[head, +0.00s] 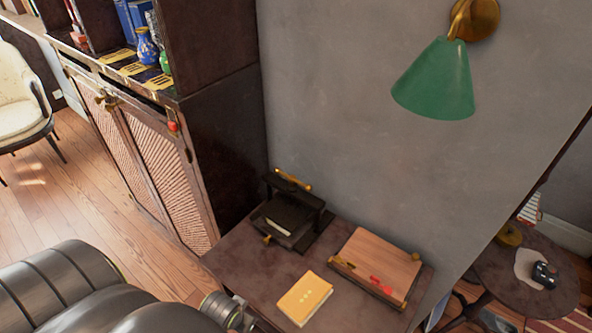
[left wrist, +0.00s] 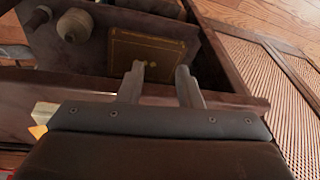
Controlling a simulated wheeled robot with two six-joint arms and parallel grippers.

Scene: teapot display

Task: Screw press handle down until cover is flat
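The black press (head: 290,215) stands at the back of the small dark table, by the wall and the cabinet side. Its brass bar handle (head: 293,180) sits on top, above the frame. A dark cover with a pale strip (head: 278,227) lies inside the press; I cannot tell whether it is flat. In the left wrist view my left gripper (left wrist: 160,72) has its two fingers apart with nothing between them. My dark arm fills the lower left of the head view, short of the press. My right gripper is not in view.
A yellow book (head: 305,298) and a wooden board (head: 378,262) with a red item lie on the table (head: 258,285). A cabinet (head: 165,160) with woven doors stands left. A green lamp (head: 436,82) hangs on the wall. The left wrist view shows a gold-bordered panel (left wrist: 150,55).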

